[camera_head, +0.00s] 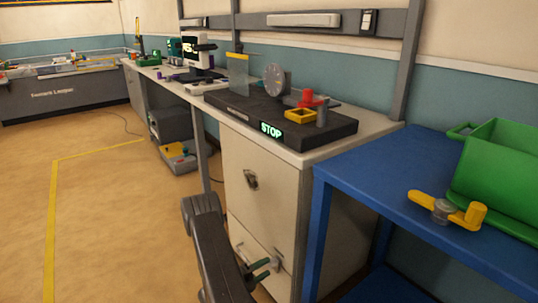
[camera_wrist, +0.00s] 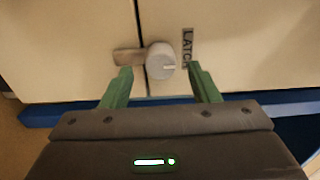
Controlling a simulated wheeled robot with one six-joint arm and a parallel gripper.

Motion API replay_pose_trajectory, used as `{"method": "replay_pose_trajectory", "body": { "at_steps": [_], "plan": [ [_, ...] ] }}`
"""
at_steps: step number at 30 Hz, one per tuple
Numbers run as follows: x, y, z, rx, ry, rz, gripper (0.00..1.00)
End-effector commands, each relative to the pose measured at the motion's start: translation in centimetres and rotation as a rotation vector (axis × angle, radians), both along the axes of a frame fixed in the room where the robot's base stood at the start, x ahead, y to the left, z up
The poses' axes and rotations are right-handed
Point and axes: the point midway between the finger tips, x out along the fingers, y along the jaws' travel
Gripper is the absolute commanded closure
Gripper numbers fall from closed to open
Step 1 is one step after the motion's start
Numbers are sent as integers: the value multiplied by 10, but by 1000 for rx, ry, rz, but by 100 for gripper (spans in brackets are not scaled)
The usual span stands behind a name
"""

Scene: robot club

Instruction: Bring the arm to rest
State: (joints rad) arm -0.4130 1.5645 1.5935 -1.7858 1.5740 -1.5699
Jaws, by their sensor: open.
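My gripper (camera_head: 268,270) is low in front of a pale cabinet (camera_head: 262,205) in the head view, with its green fingers pointing at the cabinet front. In the wrist view my gripper (camera_wrist: 160,73) is open, its two fingers spread apart with nothing held between them. A round grey latch knob (camera_wrist: 161,62) with a brownish lever (camera_wrist: 128,57) is at the seam of the panels, just beyond the fingertips. I cannot tell whether a finger touches the knob.
A blue cart (camera_head: 385,180) stands close on the right, with a green bin (camera_head: 500,185) and a yellow-handled valve (camera_head: 443,210). Open floor (camera_head: 105,220) lies to the left.

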Motion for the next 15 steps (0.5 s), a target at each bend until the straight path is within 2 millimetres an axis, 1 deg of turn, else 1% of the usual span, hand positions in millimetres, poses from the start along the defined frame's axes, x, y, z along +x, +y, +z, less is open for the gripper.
{"method": "replay_pose_trajectory", "body": {
  "at_steps": [1,6,15],
  "plan": [
    [4,-6,-1,1,-1,-3,45],
    [12,-16,0,1,-1,-1,45],
    [14,-19,0,1,-1,1,45]
  ]
}}
